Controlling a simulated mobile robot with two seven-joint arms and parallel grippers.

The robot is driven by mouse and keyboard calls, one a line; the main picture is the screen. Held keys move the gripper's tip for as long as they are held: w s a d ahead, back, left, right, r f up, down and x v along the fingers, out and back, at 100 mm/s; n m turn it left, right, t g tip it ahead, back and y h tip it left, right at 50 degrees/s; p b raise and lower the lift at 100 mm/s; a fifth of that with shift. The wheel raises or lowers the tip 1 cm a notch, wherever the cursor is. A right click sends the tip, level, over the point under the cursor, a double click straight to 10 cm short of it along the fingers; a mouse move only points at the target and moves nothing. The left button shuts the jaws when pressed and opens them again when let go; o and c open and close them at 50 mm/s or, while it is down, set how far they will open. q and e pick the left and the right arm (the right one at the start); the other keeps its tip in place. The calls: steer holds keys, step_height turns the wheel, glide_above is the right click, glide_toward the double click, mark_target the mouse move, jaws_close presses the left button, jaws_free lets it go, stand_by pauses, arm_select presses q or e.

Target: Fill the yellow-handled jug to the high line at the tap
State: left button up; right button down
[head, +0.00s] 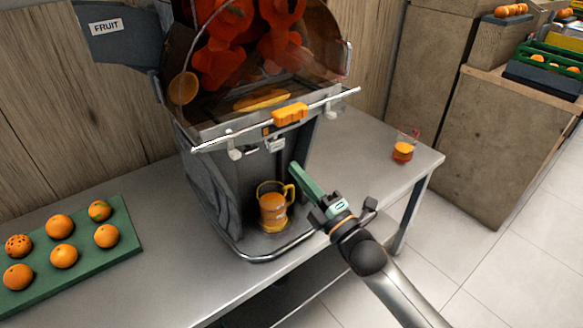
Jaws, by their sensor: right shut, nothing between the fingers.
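The yellow-handled jug (272,208) stands upright on the drip area at the foot of the juicer, below the tap (275,145). It is clear and holds orange juice. Its handle points right. I cannot make out the high line or the exact level at this size. My right gripper (295,169) comes in from the lower right. Its green fingers are shut and empty, with the tips up and right of the jug, near the tap's right side. They appear apart from the jug. My left gripper is not in view.
The juicer (205,180) stands on a steel counter (345,155). A green tray (125,243) with several oranges lies left. A red-handled jug (403,149) with some juice stands at the right end. Counter between juicer and that jug is clear.

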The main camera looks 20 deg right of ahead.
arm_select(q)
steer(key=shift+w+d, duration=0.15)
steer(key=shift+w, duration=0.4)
arm_select(e)
steer(key=v, duration=0.7)
steer(key=shift+s+d, duration=0.2)
steer(key=shift+s, duration=0.1)
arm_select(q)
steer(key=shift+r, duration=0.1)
arm_select(e)
steer(key=shift+f, duration=0.2)
arm_select(q)
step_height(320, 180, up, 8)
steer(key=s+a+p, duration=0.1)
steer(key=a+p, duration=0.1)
steer(key=p, duration=0.7)
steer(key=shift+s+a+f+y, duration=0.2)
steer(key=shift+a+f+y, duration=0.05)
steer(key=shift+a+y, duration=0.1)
arm_select(e)
steer(key=s+a+f+m+g+h, duration=0.1)
steer(key=s+f+m+g+h, duration=0.1)
steer(key=s+f+m+g, duration=0.3)
steer(key=s+a+f+m+g+h, duration=0.2)
steer(key=s+f+m+g, duration=0.4)
steer(key=s+f+m, duration=0.7)
steer(key=shift+s+f+m+h, duration=0.2)
steer(key=shift+f+m+h, duration=0.4)
steer(key=shift+m, duration=0.4)
